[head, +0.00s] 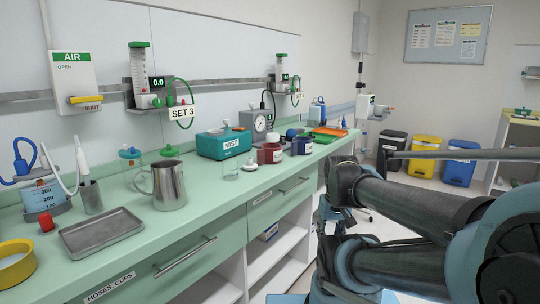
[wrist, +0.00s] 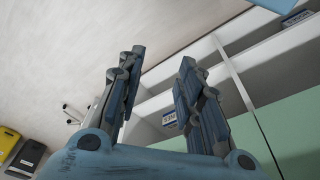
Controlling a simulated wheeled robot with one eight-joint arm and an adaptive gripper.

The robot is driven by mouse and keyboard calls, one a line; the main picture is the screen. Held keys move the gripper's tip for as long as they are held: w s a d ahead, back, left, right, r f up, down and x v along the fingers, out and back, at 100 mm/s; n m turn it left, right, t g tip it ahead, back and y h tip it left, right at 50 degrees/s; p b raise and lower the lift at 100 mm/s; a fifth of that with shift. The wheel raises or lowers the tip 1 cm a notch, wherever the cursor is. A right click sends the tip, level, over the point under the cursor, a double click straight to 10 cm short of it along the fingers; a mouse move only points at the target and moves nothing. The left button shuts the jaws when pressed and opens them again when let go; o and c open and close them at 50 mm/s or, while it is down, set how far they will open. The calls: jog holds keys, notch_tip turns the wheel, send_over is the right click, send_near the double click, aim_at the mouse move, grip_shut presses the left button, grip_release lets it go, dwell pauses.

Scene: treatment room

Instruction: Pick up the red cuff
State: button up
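A small red cylindrical piece (head: 47,222), which looks like the red cuff, stands on the green counter (head: 222,190) at the left in the head view. In the head view my arm is at the right, in front of the counter, far from the red piece.
A yellow ring-shaped item (head: 16,262) lies at the front left. A metal jug (head: 168,184) and a probe in a metal holder (head: 91,190) stand nearby. A teal MIST box (head: 223,142) and red-bodied jar (head: 270,154) are farther along. The counter front beyond the jug is clear.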

jog(key=shift+o, duration=1.4)
jog(key=o, duration=0.5)
notch_tip(320, 180, up, 2)
jog(key=shift+a+r, duration=0.15)
notch_tip(320, 180, up, 31)
jog(key=m+g, duration=0.2)
jog(key=m, duration=0.6)
send_over(261, 149)
jog(key=f, duration=1)
jog(key=shift+w+a+f, duration=0.15)
jog(key=shift+w+f, duration=0.1)
jog(key=shift+s+d+f, duration=0.1)
jog(key=shift+f, duration=1.35)
jog(key=shift+s+d+f, duration=0.1)
jog(key=shift+f, duration=1.35)
